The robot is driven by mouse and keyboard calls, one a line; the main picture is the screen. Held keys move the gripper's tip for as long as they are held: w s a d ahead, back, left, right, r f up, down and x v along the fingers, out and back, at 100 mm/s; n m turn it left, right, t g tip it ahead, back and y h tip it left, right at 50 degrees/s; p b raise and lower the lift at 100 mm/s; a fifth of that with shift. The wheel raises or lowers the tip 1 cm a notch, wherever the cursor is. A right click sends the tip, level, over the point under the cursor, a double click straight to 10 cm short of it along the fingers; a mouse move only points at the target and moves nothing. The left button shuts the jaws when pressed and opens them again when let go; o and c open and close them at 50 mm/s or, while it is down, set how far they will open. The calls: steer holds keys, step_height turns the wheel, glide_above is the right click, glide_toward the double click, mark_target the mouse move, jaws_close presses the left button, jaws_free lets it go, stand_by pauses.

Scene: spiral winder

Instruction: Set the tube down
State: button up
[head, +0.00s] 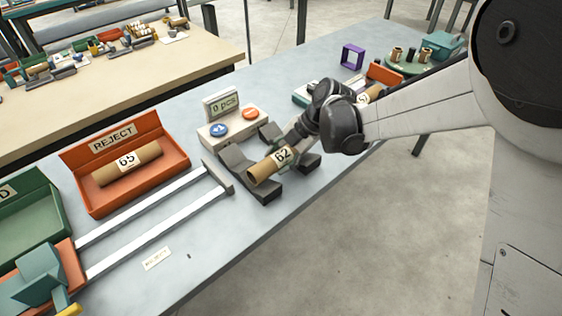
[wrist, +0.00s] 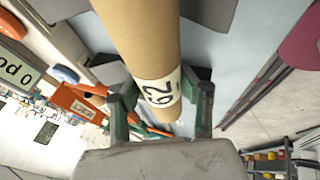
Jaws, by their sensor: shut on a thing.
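I cannot tell whether the tube touches the cradle. My gripper hides part of the tube and cradle.
A counter box (head: 222,105) reading 0 pcs, with blue and orange buttons, stands just behind the cradle. White rails (head: 155,245) lie left of the cradle. The bench's front edge is close by.

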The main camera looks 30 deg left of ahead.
steer(key=shift+f, duration=0.6)
steer(key=shift+f, duration=0.15)
steer(key=shift+f+b, duration=0.2)
steer(key=shift+b, duration=0.2)
steer(key=o, duration=1.2)
steer(key=shift+c, duration=0.2)
steer(key=shift+r, duration=0.1)
steer(key=shift+r+p, duration=0.15)
steer(key=shift+p, duration=0.15)
steer(key=p+v, duration=0.1)
steer(key=v, duration=1.1)
steer(key=shift+r, duration=0.15)
